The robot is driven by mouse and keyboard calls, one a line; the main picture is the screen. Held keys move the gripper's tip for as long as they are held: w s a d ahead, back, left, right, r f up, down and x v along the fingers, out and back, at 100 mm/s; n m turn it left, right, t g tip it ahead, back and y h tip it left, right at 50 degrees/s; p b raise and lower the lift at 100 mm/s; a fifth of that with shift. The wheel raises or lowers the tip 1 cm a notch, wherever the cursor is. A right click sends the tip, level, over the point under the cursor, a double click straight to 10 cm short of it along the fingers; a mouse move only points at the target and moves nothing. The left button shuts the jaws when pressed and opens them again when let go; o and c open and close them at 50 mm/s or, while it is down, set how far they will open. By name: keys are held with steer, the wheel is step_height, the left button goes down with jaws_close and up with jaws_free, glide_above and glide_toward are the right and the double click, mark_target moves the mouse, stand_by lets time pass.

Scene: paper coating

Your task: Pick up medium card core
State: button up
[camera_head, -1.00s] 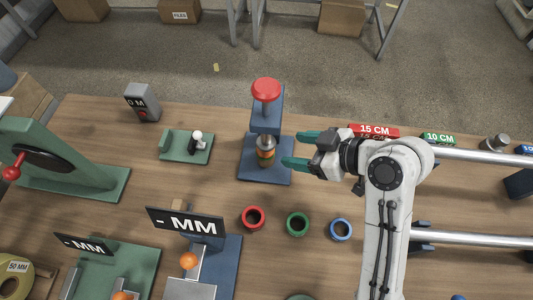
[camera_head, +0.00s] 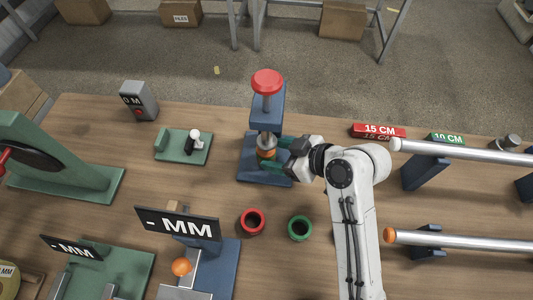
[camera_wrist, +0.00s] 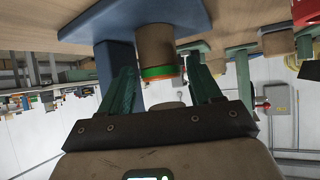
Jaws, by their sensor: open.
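A brown card core (camera_head: 266,143) stands upright on the blue press (camera_head: 249,166), under its red knob (camera_head: 267,80). It has an orange band low down in the head view. In the wrist view, the brown core (camera_wrist: 155,46) appears inverted, with a green and orange band at its end. My gripper (camera_head: 271,154) is open, with its green fingers reaching to either side of the core. In the wrist view, the fingers (camera_wrist: 161,72) stand apart with the core between and just beyond their tips. I cannot tell whether they touch it.
A red ring (camera_head: 253,222) and a green ring (camera_head: 300,228) lie in front of the press. A green fixture (camera_head: 183,147) stands to its left. Metal rods (camera_head: 455,152) and a red 15 CM block (camera_head: 379,131) are to the right.

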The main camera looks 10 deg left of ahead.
steer(key=x, duration=0.4)
steer(key=shift+w+a+f+p, duration=0.1)
steer(key=shift+f+p, duration=0.05)
steer(key=shift+p, duration=0.15)
steer(key=c, duration=0.8)
